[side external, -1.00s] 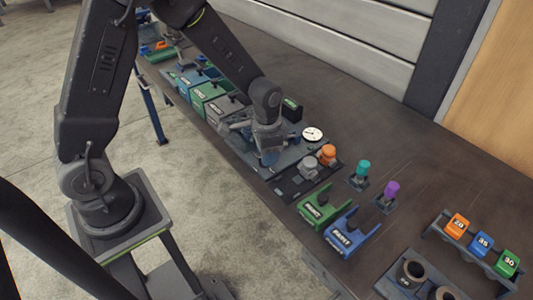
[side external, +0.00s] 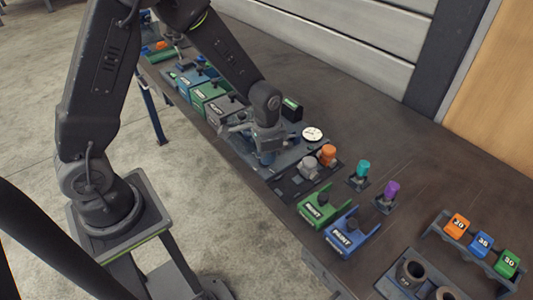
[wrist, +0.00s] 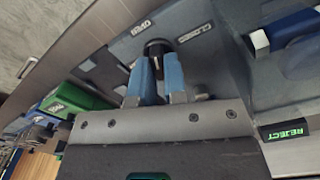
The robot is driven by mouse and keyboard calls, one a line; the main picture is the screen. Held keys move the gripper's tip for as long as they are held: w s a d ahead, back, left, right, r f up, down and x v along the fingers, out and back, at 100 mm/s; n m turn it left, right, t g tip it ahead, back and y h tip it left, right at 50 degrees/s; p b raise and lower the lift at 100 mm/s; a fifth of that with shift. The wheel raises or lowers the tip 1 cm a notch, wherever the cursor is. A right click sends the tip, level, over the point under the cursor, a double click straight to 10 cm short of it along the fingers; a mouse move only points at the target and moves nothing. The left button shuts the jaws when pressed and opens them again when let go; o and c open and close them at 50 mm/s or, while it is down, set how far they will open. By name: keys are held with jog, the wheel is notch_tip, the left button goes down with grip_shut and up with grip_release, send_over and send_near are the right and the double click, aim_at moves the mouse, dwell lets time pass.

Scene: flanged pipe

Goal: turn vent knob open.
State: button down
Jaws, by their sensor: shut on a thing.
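The vent knob (wrist: 156,46) is a small dark round knob on a grey plate (wrist: 208,60). In the wrist view, the plate has a label reading "OPEN" (wrist: 141,27) to the upper left of the knob and one that seems to read "CLOSED" (wrist: 197,32) to its right. My gripper (wrist: 158,65) has two blue fingers, shut on the knob from both sides. In the side view my gripper (side external: 267,157) is low over the plate. My wrist hides the knob there, and its pointer direction cannot be told.
A white dial gauge (side external: 312,134) is close to the right of my gripper. A grey knob (side external: 308,166) and an orange knob (side external: 327,153) stand just in front. The bench's back right is clear.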

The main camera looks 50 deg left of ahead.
jog(key=shift+a+n, duration=0.1)
jog(key=shift+n, duration=2.2)
jog(key=c, duration=1.2)
grip_release()
jog(key=shift+o, duration=0.2)
notch_tip(320, 180, up, 14)
